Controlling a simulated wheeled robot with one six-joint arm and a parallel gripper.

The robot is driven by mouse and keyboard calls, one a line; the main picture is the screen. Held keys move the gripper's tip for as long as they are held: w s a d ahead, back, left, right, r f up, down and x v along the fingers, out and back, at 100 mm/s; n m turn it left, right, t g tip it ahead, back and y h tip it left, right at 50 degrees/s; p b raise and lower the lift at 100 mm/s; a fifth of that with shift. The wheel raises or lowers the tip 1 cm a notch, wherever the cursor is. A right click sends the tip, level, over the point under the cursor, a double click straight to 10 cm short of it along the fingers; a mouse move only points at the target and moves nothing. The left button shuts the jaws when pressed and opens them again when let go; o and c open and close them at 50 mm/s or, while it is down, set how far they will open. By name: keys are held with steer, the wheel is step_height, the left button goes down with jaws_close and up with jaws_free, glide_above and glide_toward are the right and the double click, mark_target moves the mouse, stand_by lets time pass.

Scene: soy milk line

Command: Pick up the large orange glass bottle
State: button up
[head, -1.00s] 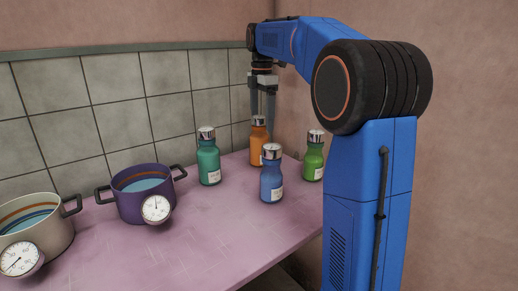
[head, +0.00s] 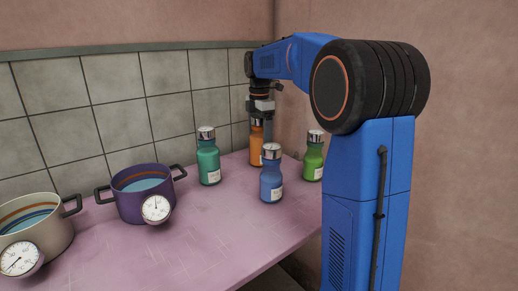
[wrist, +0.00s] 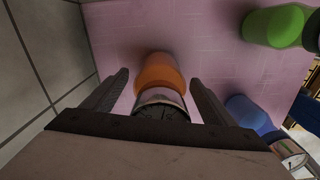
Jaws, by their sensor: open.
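The orange glass bottle (head: 256,144) stands upright at the back of the pink table, with a silver cap and a white label. It also shows from above in the wrist view (wrist: 160,74). My gripper (head: 259,120) points down over the bottle's top. In the wrist view its two open fingers (wrist: 158,92) stand on either side of the bottle, with a gap to each side. The blue bottle in front hides part of the orange bottle's lower body.
A teal bottle (head: 208,162) stands to the left, a blue bottle (head: 271,180) in front, and a green bottle (head: 313,160) to the right. A purple pot (head: 140,203) and a cream pot (head: 42,232) stand further left. The tiled wall (head: 170,100) is close behind.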

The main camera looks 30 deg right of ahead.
steer(key=c, duration=1.6)
steer(key=shift+r, duration=0.1)
steer(key=shift+c, duration=0.2)
